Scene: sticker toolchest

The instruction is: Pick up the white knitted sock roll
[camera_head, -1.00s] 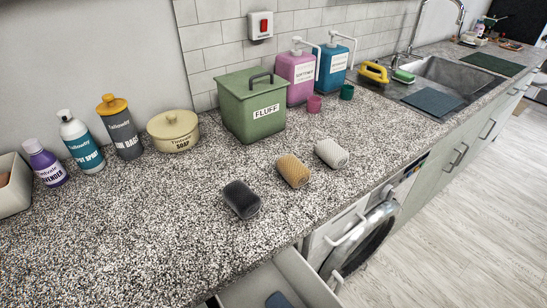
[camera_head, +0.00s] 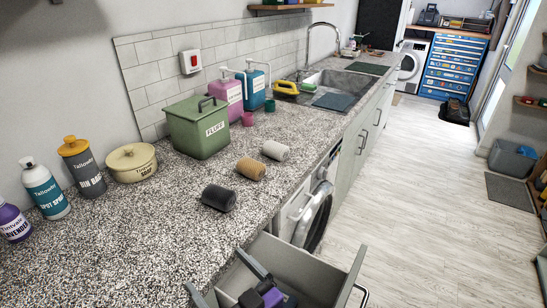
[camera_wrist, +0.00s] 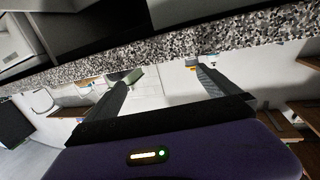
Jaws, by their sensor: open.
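The white knitted sock roll (camera_head: 275,150) lies on the speckled counter (camera_head: 165,225), the farthest of three rolls in a slanting row. A tan roll (camera_head: 250,168) lies just nearer, and a dark grey roll (camera_head: 218,198) is nearest; the rolls are apart. My gripper (camera_wrist: 165,74) shows in the wrist view with its two fingers spread and nothing between them. The wrist view looks tilted along the counter and shows none of the rolls clearly. In the head view, a purple and dark part of my arm shows low at the bottom, well away from the white roll.
A green FLUFF bin (camera_head: 197,130) stands behind the rolls, with a soap pot (camera_head: 131,164) and bottles to its left. An open drawer (camera_head: 320,270) juts out below the counter edge.

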